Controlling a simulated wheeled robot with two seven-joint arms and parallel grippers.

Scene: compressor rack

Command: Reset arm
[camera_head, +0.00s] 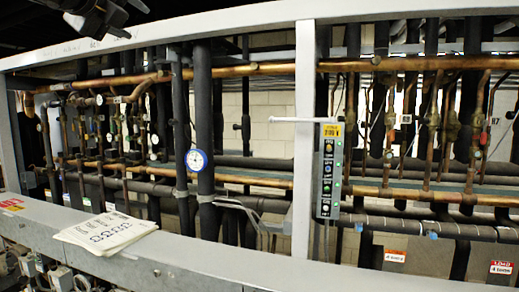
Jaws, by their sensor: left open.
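My left gripper (112,22) shows as a dark shape at the top left edge of the head view, in front of the rack's upper beam. It is open, with nothing seen between its fingers. Most of the arm behind it is cut off by the frame or lost in the dark. My right gripper is not in view. The compressor rack (306,130) fills the view with its grey frame, dark insulated pipes and copper pipes.
A control panel (327,170) with several lit buttons hangs at the centre post, with a white bar (300,120) at its top. A round blue-rimmed gauge (196,159) sits on the pipes. Papers (105,231) lie on the lower grey beam (170,262).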

